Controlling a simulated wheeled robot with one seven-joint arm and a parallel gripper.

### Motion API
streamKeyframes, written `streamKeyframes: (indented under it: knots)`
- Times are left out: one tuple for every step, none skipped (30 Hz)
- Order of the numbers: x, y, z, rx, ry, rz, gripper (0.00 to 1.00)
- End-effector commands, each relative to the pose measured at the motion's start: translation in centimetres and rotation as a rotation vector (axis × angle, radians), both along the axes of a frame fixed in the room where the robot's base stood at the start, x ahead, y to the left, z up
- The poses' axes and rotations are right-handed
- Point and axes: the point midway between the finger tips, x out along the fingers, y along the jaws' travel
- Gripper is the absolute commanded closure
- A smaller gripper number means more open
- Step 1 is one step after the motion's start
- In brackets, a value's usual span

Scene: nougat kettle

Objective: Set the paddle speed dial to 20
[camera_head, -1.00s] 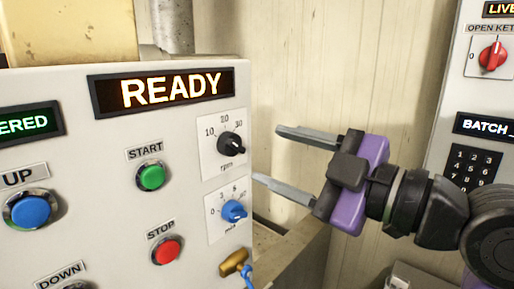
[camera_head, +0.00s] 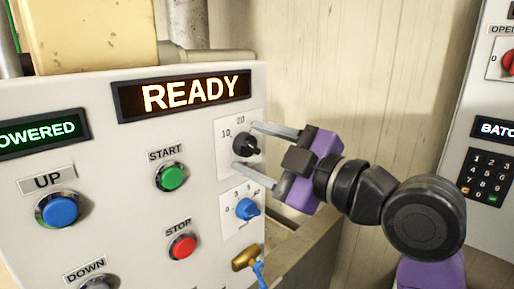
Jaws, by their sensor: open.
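The paddle speed dial is a black knob (camera_head: 245,146) on a white scale plate (camera_head: 224,157) marked in rpm at the right of the panel. The marks 10 and 20 show above it; the 30 is hidden behind a finger. The knob's pointer appears turned to the lower right, past the 20. My gripper (camera_head: 247,147) is open, with one finger above the knob and one below it, at the panel's right edge. I cannot tell whether the fingers touch the knob.
Below the dial sit a blue minutes knob (camera_head: 247,208) and a brass key-like fitting (camera_head: 245,258). Green START (camera_head: 171,176), red STOP (camera_head: 182,247) and blue UP (camera_head: 58,209) buttons lie left. The display (camera_head: 186,95) reads READY. Another panel (camera_head: 490,130) stands right.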

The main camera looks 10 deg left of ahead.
Motion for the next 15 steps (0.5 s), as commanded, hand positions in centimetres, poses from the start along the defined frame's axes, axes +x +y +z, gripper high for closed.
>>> streamKeyframes:
  knots:
    - [-0.01, -0.01, 0.00, 0.000, 0.000, 0.000, 0.41]
    - [-0.01, -0.01, 0.00, 0.000, 0.000, 0.000, 0.47]
    - [-0.01, -0.02, 0.00, 0.000, 0.000, 0.000, 0.55]
    - [-0.01, -0.02, 0.00, 0.000, 0.000, 0.000, 0.61]
    - [-0.01, -0.02, 0.00, 0.000, 0.000, 0.000, 0.67]
    - [-0.01, -0.02, 0.00, 0.000, 0.000, 0.000, 0.75]
    - [-0.02, -0.02, 0.00, 0.000, 0.000, 0.000, 0.81]
    - [-0.02, -0.02, 0.00, 0.000, 0.000, 0.000, 0.86]
    - [-0.02, -0.02, 0.00, 0.000, 0.000, 0.000, 0.94]
    - [-0.02, -0.02, 0.00, 0.000, 0.000, 0.000, 1.00]
    - [-0.02, -0.02, -0.01, 0.001, 0.001, 0.000, 1.00]
    - [-0.02, -0.02, -0.01, 0.001, 0.001, 0.000, 1.00]
    - [-0.02, -0.02, -0.01, 0.001, 0.002, 0.000, 1.00]
    - [-0.02, -0.02, -0.01, 0.002, 0.002, 0.000, 1.00]
    - [-0.03, -0.03, -0.01, 0.004, 0.006, 0.001, 1.00]
